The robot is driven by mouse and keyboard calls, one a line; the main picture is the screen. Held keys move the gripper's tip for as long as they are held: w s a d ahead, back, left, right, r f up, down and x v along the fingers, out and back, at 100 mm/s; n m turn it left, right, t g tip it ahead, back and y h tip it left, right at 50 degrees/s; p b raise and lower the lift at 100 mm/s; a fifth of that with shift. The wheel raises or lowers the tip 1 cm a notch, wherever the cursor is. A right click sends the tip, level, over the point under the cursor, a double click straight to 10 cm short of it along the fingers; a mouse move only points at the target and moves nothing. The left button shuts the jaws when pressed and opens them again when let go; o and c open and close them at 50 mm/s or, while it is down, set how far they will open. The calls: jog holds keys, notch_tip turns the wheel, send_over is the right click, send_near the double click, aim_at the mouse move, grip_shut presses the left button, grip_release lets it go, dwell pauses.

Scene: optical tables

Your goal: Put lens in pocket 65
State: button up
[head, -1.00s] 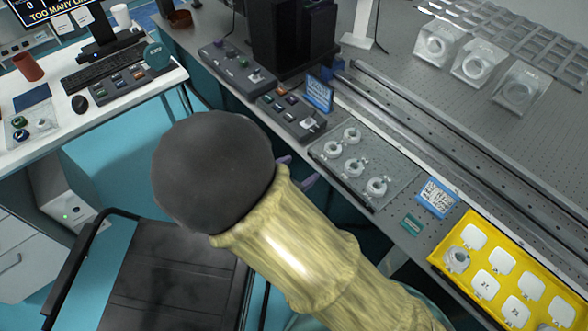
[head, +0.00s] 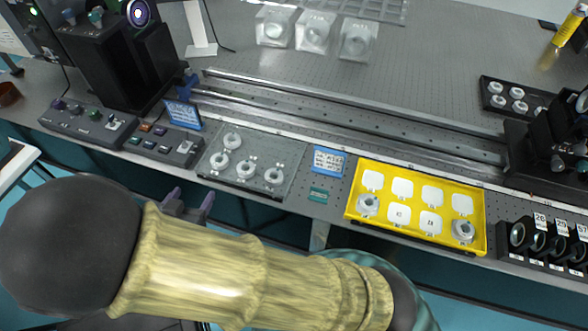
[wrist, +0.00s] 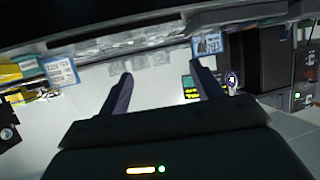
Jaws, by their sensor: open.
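Several ring-shaped lens mounts, including one (head: 232,140), sit in a clear grey tray (head: 268,153) on the optical table in the head view. A yellow tray (head: 479,218) to the right has white square pads with small labels, mostly too small to read. One lens mount (head: 368,205) sits at its left end and another (head: 463,231) at its front right corner. I cannot make out a pocket marked 65. My gripper (head: 190,202) is open and empty, off the front edge of the table below the clear tray. In the wrist view my gripper (wrist: 160,75) shows two spread fingers with nothing between them.
A black rack of labelled round optics (head: 540,240) stands right of the yellow tray. Control boxes (head: 95,118) and a tall black device (head: 125,60) are at left. Rails (head: 350,115) run behind the trays. A small blue sign (head: 328,161) stands between the trays.

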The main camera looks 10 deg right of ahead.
jog(key=w+d+r+n+g+y, duration=0.2)
jog(key=w+d+g+y, duration=0.3)
jog(key=w+d, duration=0.45)
jog(key=s+d+r+n+g, duration=0.1)
jog(key=s+d+g, duration=0.1)
jog(key=s+d, duration=0.4)
jog(key=s+d+r+g, duration=0.2)
jog(key=s+d, duration=0.4)
jog(key=d, duration=0.8)
jog(key=shift+d+n+g+h, duration=0.2)
jog(key=shift+n+g+h, duration=0.1)
jog(key=shift+n+g, duration=0.15)
jog(key=shift+o, duration=0.2)
jog(key=shift+r, duration=0.1)
